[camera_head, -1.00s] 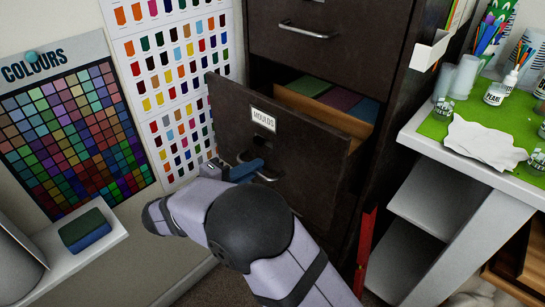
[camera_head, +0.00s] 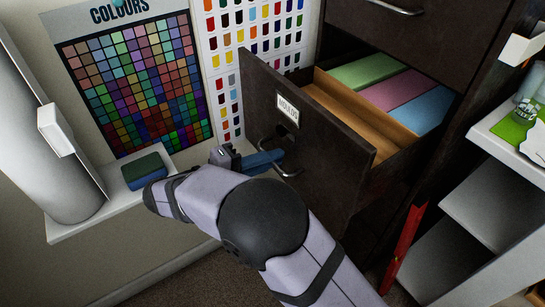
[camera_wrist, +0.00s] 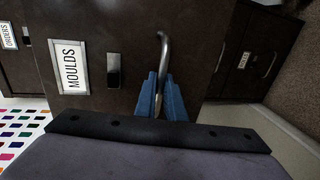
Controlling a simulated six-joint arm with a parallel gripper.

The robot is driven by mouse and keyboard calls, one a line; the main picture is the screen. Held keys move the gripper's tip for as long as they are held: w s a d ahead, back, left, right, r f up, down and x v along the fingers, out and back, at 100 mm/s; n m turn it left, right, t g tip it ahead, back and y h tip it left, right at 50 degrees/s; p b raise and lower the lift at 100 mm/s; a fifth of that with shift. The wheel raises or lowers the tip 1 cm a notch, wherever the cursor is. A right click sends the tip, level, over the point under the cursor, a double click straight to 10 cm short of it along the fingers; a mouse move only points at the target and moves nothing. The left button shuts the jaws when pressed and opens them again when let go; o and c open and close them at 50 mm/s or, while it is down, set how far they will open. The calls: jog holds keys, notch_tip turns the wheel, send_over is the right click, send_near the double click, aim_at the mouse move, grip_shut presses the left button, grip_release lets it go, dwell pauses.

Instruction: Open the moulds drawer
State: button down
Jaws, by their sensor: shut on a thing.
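The dark moulds drawer (camera_head: 322,140) is pulled out of its cabinet, and its front carries a white MOULDS label (camera_head: 288,107). Green, pink and blue blocks (camera_head: 393,88) show inside it, behind a wooden strip. My gripper (camera_head: 272,160) is at the drawer front, its blue fingers shut on the curved metal handle (camera_head: 287,170). In the wrist view, the blue fingers (camera_wrist: 161,98) close on both sides of the handle (camera_wrist: 163,46), and the MOULDS label (camera_wrist: 69,67) lies to the left. My arm hides part of the drawer's lower front.
A shut drawer with its own handle (camera_head: 395,7) is above. On the left, a white shelf (camera_head: 112,205) holds a green and blue sponge (camera_head: 145,170) and a large pale cylinder. A red object (camera_head: 405,245) stands beside the cabinet, near a white shelving unit (camera_head: 490,210) at right.

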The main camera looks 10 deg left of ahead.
jog(key=c, duration=1.8)
grip_release()
jog(key=shift+c, duration=0.2)
jog(key=v, duration=0.7)
jog(key=shift+p, duration=0.3)
jog(key=shift+s+a, duration=0.1)
jog(key=shift+a, duration=0.05)
